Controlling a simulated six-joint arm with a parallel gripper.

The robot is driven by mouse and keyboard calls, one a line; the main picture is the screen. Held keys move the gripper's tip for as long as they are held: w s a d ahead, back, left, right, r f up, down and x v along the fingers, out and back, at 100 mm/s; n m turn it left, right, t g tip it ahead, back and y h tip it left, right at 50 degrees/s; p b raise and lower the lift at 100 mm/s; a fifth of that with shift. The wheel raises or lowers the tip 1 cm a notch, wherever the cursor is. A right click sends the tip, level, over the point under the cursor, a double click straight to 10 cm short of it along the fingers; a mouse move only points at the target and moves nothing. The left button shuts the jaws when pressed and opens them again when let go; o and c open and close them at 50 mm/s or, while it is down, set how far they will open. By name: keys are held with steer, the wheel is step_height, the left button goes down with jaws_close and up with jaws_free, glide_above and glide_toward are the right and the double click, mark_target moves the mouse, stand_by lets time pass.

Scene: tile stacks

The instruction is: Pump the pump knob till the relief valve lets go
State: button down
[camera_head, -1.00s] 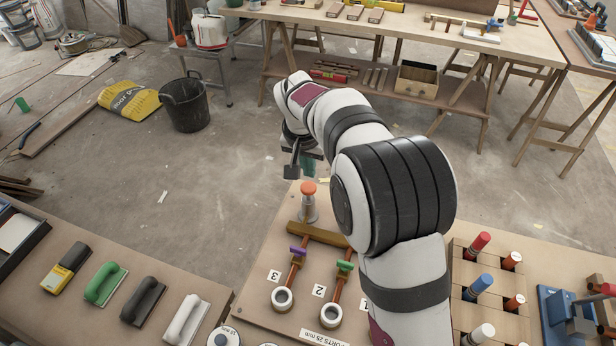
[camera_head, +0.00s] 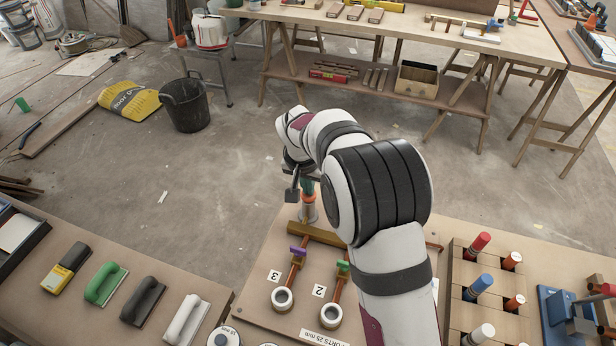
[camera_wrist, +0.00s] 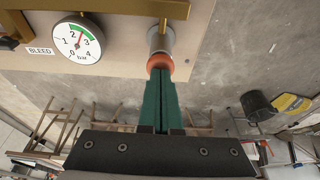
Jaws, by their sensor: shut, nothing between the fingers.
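The pump knob (camera_head: 309,198) is an orange cap on an upright grey cylinder at the far edge of the board. It also shows in the wrist view (camera_wrist: 162,66), close against its cylinder. My gripper (camera_head: 307,186) is shut and empty, its green fingers pointing down over the knob. In the wrist view the fingertips (camera_wrist: 160,76) overlap the knob's edge and look in contact with it. A round pressure gauge (camera_wrist: 77,42) has its red needle between 2 and 3 bar, by a green band. I cannot make out the relief valve.
A brass manifold (camera_head: 318,234) with purple (camera_head: 298,251) and green (camera_head: 343,266) valve handles runs near the pump. A BLEED label (camera_wrist: 40,51) sits beside the gauge. Coloured pegs in a wooden block (camera_head: 479,284) stand to the right. Trowels lie on the left table.

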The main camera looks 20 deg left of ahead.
steer(key=shift+f, duration=0.15)
steer(key=w+v, duration=0.1)
steer(key=v, duration=1.3)
steer(key=shift+w+r, duration=0.2)
stand_by(0.4)
glide_above(307, 197)
step_height(307, 197, down, 10)
steer(key=shift+r, duration=0.2)
steer(key=shift+f, duration=0.65)
